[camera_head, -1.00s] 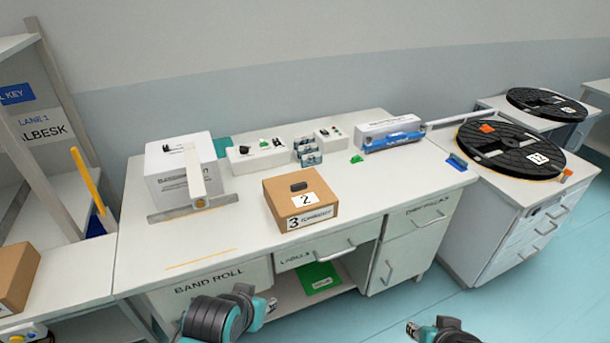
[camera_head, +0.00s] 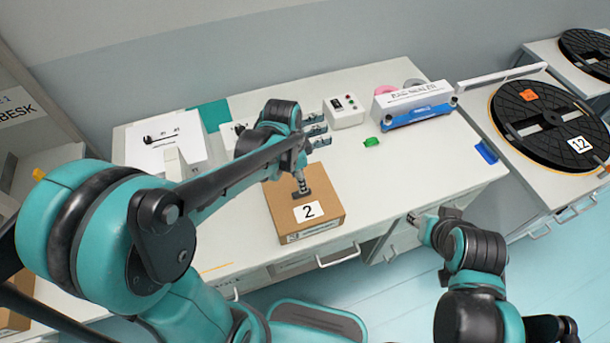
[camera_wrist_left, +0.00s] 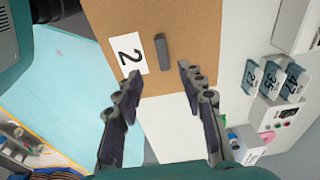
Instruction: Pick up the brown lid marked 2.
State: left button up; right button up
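The brown lid marked 2 (camera_head: 322,218) tops a cardboard box on the white workbench. It carries a white label with a 2 and a dark handle (camera_wrist_left: 162,52), seen in the left wrist view. My left gripper (camera_head: 301,187) is above the lid at the handle in the head view. In the left wrist view its two fingers (camera_wrist_left: 158,88) are spread apart, with the handle ahead between them and nothing held. My right gripper (camera_head: 416,219) is near the bench's front edge, right of the box; its fingers are too small to judge.
A white boxy device (camera_head: 165,140) stands at the back left, partly behind my left arm. A blue and white bag sealer (camera_head: 415,105) and a small green item (camera_head: 371,142) are to the right. A black reel marked 12 (camera_head: 545,125) lies on the right-hand cabinet.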

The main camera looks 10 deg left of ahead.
pick_arm(q)
jog(key=f+b, duration=0.1)
jog(key=f, duration=0.1)
jog(key=f+b, duration=0.1)
jog(key=f, duration=0.2)
jog(key=w+f+b, duration=0.1)
jog(key=f, duration=0.1)
jog(key=shift+d+f, duration=0.15)
jog(key=shift+f, duration=0.25)
grip_shut()
